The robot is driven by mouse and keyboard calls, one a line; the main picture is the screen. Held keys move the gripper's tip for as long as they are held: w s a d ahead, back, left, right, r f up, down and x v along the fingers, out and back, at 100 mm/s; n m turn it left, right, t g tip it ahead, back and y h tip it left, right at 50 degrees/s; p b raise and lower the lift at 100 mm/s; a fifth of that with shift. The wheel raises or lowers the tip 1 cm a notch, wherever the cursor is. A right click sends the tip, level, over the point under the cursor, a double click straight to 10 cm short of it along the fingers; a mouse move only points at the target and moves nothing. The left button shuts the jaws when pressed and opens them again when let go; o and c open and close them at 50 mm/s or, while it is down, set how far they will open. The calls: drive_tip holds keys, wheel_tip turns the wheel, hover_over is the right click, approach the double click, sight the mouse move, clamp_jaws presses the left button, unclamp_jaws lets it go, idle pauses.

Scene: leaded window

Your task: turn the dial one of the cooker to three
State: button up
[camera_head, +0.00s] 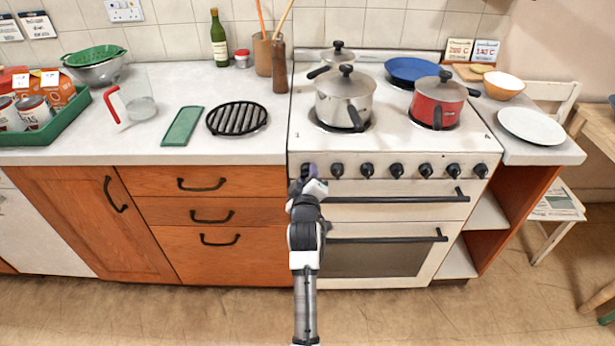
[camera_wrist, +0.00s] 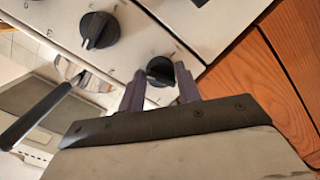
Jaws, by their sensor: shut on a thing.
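The white cooker (camera_head: 470,145) has a row of black dials along its front panel. Dial one is the leftmost and is mostly hidden behind my gripper (camera_head: 308,174) in the head view. In the wrist view, dial one (camera_wrist: 160,70) is a round black knob between the two fingers of my gripper (camera_wrist: 160,87). The fingers are closed on its sides. The neighbouring dial (camera_wrist: 99,30) is free, and it also shows in the head view (camera_head: 337,170). The number that dial one points to cannot be read.
A steel pot (camera_head: 345,98) and a red pot (camera_head: 437,100) stand on the hob. An oven door handle (camera_head: 400,197) sticks out below the dials. Wooden drawers (camera_head: 215,183) adjoin the cooker on the left. The floor in front is clear.

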drive_tip(key=m+y, duration=0.1)
drive_tip(key=m, duration=0.6)
drive_tip(key=m+y, duration=0.1)
drive_tip(key=m, duration=0.7)
drive_tip(key=shift+t+b, duration=0.3)
drive_tip(key=shift+b, duration=0.1)
drive_tip(key=m+p, duration=0.1)
drive_tip(key=m, duration=0.3)
drive_tip(key=shift+f+m+t, duration=0.1)
drive_tip(key=shift+m+t, duration=0.2)
drive_tip(key=shift+m, duration=0.3)
drive_tip(key=o, duration=1)
drive_tip(key=shift+c, duration=0.2)
drive_tip(key=shift+s, duration=0.1)
